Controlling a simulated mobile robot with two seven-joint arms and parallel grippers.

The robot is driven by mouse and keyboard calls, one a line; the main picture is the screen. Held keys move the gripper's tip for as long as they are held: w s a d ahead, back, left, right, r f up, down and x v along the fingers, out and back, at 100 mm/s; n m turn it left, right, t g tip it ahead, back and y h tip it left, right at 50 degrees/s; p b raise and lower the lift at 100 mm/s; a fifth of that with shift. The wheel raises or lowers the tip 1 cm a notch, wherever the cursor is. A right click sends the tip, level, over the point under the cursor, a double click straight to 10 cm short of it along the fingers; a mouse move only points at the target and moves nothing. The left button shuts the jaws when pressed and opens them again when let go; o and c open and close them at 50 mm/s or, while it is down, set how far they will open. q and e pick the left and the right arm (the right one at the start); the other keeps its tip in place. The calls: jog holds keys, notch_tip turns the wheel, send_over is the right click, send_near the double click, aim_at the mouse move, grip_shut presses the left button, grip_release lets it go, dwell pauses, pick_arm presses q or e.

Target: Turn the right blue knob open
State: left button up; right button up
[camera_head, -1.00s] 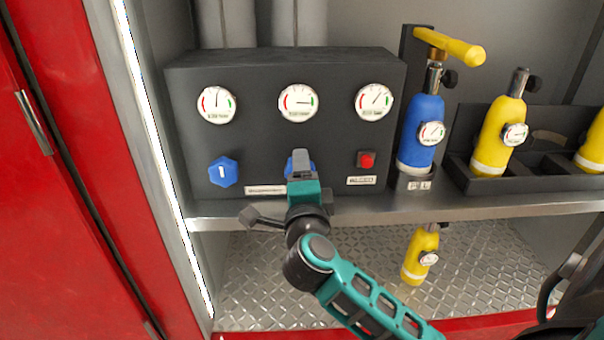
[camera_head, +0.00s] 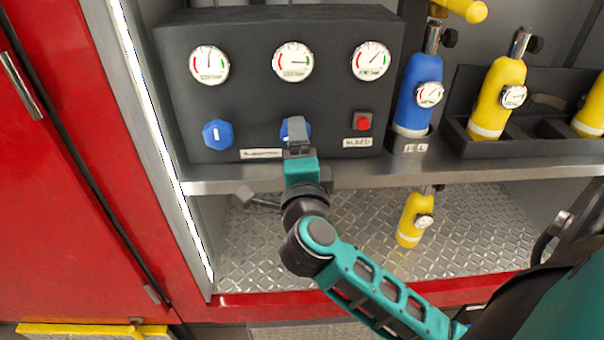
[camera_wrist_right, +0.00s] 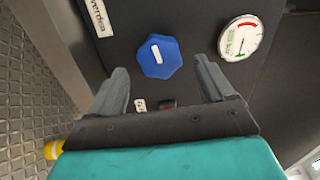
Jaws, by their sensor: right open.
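The black panel (camera_head: 240,95) carries two blue knobs. The right blue knob (camera_head: 286,131) is mostly hidden behind my right gripper (camera_head: 297,134) in the head view. In the right wrist view the knob (camera_wrist_right: 160,57) shows whole, with a white mark on its face. My right gripper (camera_wrist_right: 160,73) is open, one finger on each side of the knob's line. The knob appears just beyond the fingertips, and I cannot see any contact. The left blue knob (camera_head: 218,134) is clear, its white mark near upright. My left gripper is not in view.
Three round gauges sit above the knobs, the middle one (camera_head: 293,62) over the right knob. A red button (camera_head: 362,121) is to the right. A blue cylinder (camera_head: 418,105) and yellow cylinders (camera_head: 497,100) stand further right. The metal shelf edge (camera_head: 350,175) runs below the panel.

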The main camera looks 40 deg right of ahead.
jog(key=v, duration=0.9)
jog(key=shift+b, duration=0.35)
jog(key=shift+r, duration=0.1)
